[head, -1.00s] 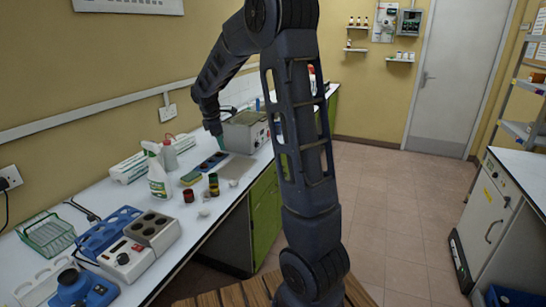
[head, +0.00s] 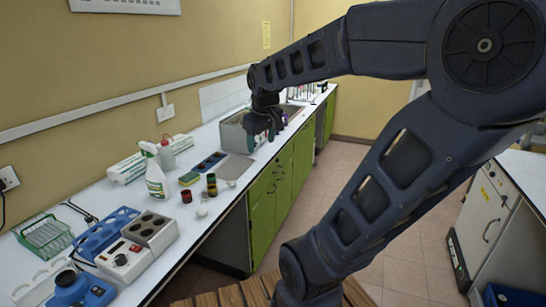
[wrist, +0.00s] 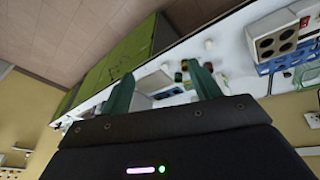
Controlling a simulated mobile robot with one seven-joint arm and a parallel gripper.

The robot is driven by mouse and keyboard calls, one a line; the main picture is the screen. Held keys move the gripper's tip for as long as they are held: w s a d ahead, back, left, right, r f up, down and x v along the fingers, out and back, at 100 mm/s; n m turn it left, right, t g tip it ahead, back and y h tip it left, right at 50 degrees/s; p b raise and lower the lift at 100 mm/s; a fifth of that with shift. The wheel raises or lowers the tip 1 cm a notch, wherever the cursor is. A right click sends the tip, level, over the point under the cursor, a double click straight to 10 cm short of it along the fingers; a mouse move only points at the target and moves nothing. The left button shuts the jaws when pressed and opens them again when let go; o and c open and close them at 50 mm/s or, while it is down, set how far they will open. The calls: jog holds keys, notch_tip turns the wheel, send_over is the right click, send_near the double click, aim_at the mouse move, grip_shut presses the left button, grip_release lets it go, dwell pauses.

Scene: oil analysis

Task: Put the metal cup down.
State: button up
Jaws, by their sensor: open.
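My gripper (head: 266,126) is over the far part of the white bench, by the grey metal box (head: 236,139). In the wrist view my gripper (wrist: 162,76) shows two green fingers spread apart, with nothing held between them. The bench and a pale box (wrist: 154,83) show beyond the gap. I cannot make out the metal cup for certain in either view. Part of the bench behind my gripper and arm is hidden in the head view.
The bench (head: 205,230) holds a spray bottle (head: 156,174), small dark jars (head: 212,184), a yellow-green sponge (head: 188,179), a blue rack (head: 107,231) and a green wire rack (head: 46,235). Green cabinets (head: 270,195) stand below.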

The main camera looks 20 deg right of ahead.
jog(key=s+f+m, duration=0.1)
jog(key=s+m, duration=0.2)
jog(key=s, duration=0.5)
jog(key=shift+s+d+f+m+t, duration=0.15)
jog(key=shift+d+f+m+t, duration=0.05)
jog(key=shift+f+m+t, duration=0.2)
